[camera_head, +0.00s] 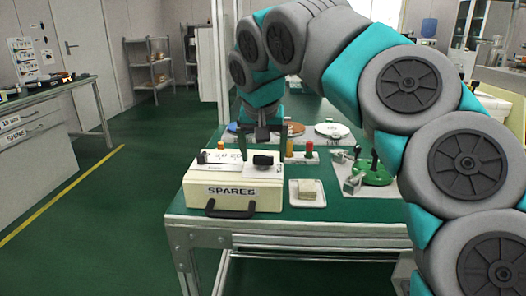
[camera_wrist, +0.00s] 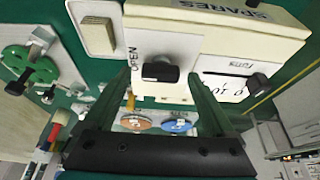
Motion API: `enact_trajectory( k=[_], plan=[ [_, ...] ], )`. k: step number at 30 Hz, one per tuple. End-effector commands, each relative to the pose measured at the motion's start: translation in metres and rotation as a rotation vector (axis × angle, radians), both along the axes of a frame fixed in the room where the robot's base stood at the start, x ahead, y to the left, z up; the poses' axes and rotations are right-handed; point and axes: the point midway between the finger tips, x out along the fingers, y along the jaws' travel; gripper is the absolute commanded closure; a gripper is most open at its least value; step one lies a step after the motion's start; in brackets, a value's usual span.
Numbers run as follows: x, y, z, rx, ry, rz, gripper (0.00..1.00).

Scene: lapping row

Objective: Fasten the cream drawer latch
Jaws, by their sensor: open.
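The cream drawer unit (camera_head: 232,195), marked SPARES, stands on the green bench. A black latch knob (camera_head: 263,160) sits on a light plate on its top, and it also shows in the wrist view (camera_wrist: 160,72), beside the word OPEN. My gripper (camera_head: 257,140) is just above and behind this knob. In the wrist view my gripper (camera_wrist: 160,82) is open, with its two fingers spread to either side of the knob and nothing held. I cannot tell whether they touch it. A second black knob (camera_wrist: 258,82) sits by a marked white label.
A black handle (camera_head: 230,210) is on the unit's front. A white tray (camera_head: 307,194) with a pale block stands to its right. Red and yellow cylinders (camera_head: 309,150) and a green fixture (camera_head: 374,174) are further right. Coloured discs (camera_head: 331,130) lie behind.

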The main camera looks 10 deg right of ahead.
Motion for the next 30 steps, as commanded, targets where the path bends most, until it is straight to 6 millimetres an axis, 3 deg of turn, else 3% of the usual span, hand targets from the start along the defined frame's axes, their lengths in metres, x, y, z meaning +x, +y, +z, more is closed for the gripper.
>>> enact_trajectory(
  k=[6, 27, 30],
  plan=[
    [0.0002, 0.0, 0.0001, 0.0, -0.001, 0.0, 0.12],
    [0.0003, 0.0001, 0.0003, 0.0, -0.001, 0.0, 0.91],
    [0.0002, 0.0001, 0.0002, -0.001, -0.001, 0.001, 0.96]
  ],
)
